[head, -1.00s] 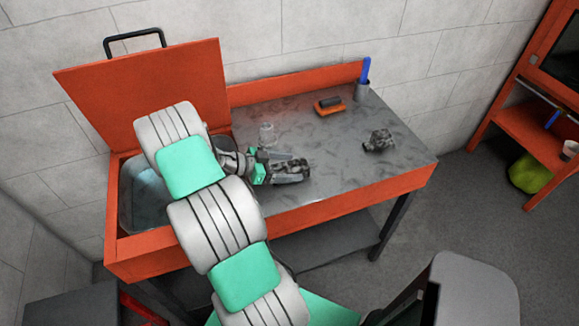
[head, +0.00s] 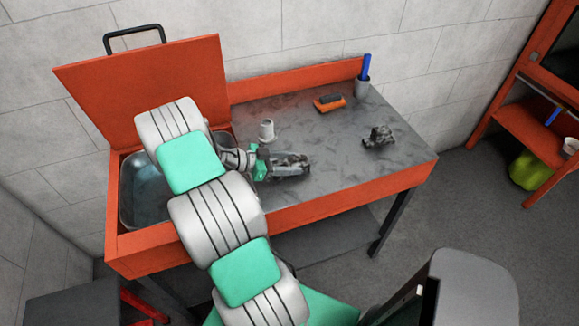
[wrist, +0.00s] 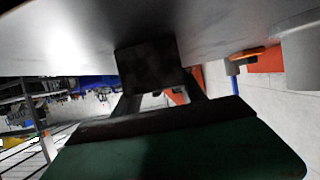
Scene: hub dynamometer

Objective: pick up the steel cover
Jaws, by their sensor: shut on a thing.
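My gripper (head: 303,164) is low over the grey bench top, right of the open tub, with its fingers pointing right. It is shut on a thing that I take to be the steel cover. In the wrist view a dark, shaded block (wrist: 150,68) sits between the fingers, against the grey surface. The fingers and shade hide most of its shape, and I cannot tell whether it touches the bench.
A pale cylinder (head: 267,130) stands just behind my gripper. A grey machine part (head: 378,137) lies to the right. An orange brush (head: 329,103) and a cup with a blue handle (head: 362,88) are at the back. An open orange lid (head: 150,85) rises behind the tub (head: 145,190).

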